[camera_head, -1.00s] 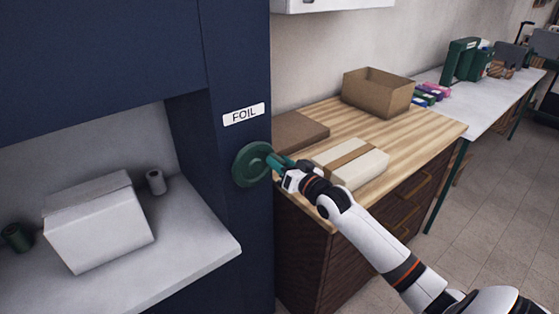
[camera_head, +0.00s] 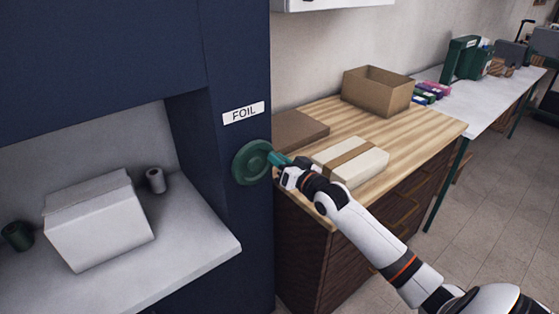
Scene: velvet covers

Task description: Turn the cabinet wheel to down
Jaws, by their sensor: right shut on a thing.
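The cabinet wheel (camera_head: 250,163) is a round green handwheel on the front of the dark blue cabinet (camera_head: 238,80), below a white label reading FOIL (camera_head: 243,113). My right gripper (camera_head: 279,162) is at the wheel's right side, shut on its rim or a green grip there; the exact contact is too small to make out. My right arm reaches in from the lower right. My left gripper is not in view.
The cabinet's open recess holds a white box (camera_head: 100,225), a grey roll (camera_head: 156,181) and a dark green roll (camera_head: 16,237). Right of the wheel, a wooden counter (camera_head: 420,130) bears an open cardboard box (camera_head: 378,92), a flat brown box (camera_head: 299,130) and a wrapped package (camera_head: 350,162).

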